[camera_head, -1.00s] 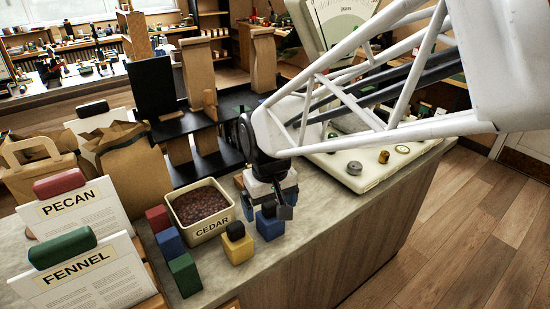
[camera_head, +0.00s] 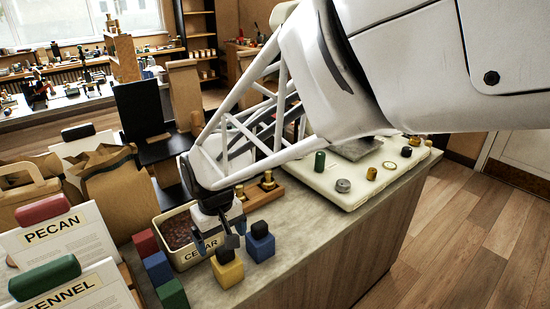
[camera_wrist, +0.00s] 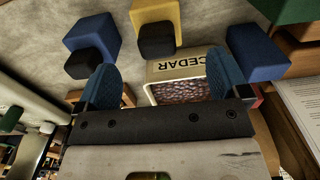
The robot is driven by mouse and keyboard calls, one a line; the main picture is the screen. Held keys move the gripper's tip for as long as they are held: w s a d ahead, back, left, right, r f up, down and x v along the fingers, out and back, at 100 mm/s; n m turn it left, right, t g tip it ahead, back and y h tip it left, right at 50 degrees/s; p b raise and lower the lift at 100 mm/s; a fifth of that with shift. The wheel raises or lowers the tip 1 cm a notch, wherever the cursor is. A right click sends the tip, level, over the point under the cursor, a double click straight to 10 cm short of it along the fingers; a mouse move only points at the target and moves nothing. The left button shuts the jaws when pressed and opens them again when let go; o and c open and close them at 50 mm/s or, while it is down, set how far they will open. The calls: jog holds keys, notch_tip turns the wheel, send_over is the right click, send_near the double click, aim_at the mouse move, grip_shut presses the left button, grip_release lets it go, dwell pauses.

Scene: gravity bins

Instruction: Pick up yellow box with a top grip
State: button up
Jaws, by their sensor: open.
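The yellow box (camera_head: 228,273) stands on the counter in front of the CEDAR bin, with a black block on its top. In the wrist view the yellow box (camera_wrist: 158,12) is at the top edge, with its black block (camera_wrist: 156,40) nearer the fingers. My gripper (camera_head: 217,239) hangs over the near side of the CEDAR bin, just behind and above the yellow box. In the wrist view its two blue fingers (camera_wrist: 161,62) are spread wide with nothing between them. The fingers do not straddle the yellow box.
The CEDAR bin (camera_head: 187,262) holds dark brown contents. A blue box (camera_head: 260,246) with a black top stands close right of the yellow box. Red (camera_head: 145,243), blue (camera_head: 158,267) and green (camera_head: 172,294) boxes line its left. A white scale (camera_head: 330,180) stands farther right.

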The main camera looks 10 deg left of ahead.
aim_at(225, 257)
jog(key=shift+f, duration=1.05)
jog(key=shift+f, duration=0.1)
jog(key=shift+d+f, duration=0.2)
jog(key=shift+f, duration=2.3)
jog(key=c, duration=1.4)
